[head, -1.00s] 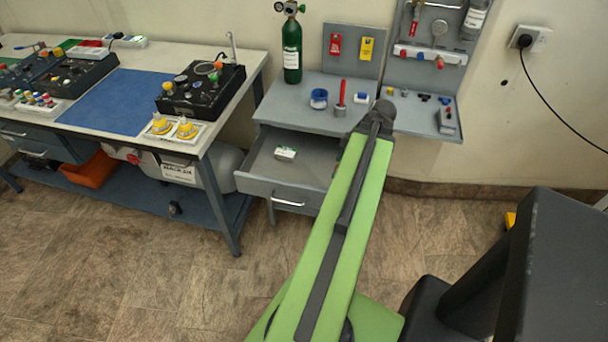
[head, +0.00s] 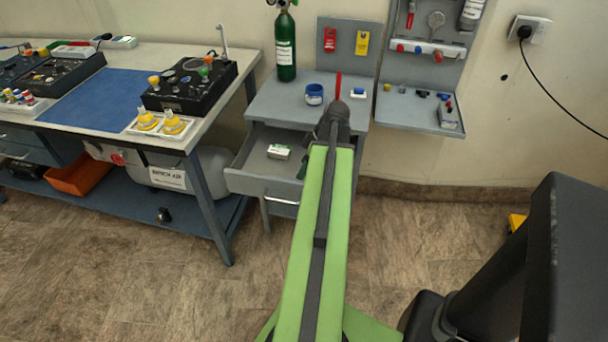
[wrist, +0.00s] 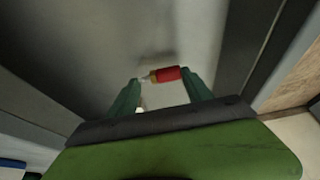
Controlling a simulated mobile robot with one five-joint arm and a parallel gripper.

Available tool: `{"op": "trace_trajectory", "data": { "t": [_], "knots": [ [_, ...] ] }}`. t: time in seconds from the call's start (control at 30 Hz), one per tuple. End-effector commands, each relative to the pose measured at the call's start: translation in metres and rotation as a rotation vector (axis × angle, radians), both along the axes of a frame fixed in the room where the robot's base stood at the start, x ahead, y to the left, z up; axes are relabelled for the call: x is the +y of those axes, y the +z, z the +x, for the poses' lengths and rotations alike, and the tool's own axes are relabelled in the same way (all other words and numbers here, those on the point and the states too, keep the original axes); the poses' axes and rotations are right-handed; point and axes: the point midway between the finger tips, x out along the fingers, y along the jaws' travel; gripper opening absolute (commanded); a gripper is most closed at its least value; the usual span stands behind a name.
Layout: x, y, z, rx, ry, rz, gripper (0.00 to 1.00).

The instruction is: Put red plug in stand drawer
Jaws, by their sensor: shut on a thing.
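The red plug (wrist: 168,74), with a brass collar and a thin tip, lies crosswise between the fingertips of my gripper (wrist: 162,77) in the wrist view. The gripper is shut on it. The stand drawer (head: 243,184) is pulled open under the grey stand top in the head view. In the wrist view a grey surface with raised dark sides, apparently the drawer's inside (wrist: 160,35), lies beneath the plug; the gap is hard to judge. In the head view my own arm hides the plug and most of the gripper at the drawer's right side.
A blue cup (head: 314,94) and a red upright item (head: 338,87) stand on the stand top (head: 272,108). A green cylinder (head: 285,46) stands behind. The workbench (head: 199,137) is to the left.

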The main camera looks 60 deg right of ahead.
Motion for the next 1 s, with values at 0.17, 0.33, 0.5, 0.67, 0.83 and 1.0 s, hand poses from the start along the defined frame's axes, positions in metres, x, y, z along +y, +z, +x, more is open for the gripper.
{"op": "trace_trajectory", "data": {
  "t": [0.17, 0.33, 0.5, 0.67, 0.83, 1.0],
  "knots": [
    [-0.0002, -0.0137, -0.0004, 0.000, 0.000, 0.000, 0.18],
    [-0.0002, -0.0138, -0.0005, 0.000, 0.000, 0.000, 0.18],
    [-0.0003, -0.0158, -0.0007, 0.000, 0.000, 0.000, 0.67],
    [-0.0004, -0.0157, -0.0008, 0.000, -0.001, 0.000, 0.80],
    [-0.0004, -0.0158, -0.0008, 0.000, -0.001, 0.000, 0.80],
    [-0.0005, -0.0098, -0.0009, 0.000, -0.001, 0.000, 0.80]
  ]
}}
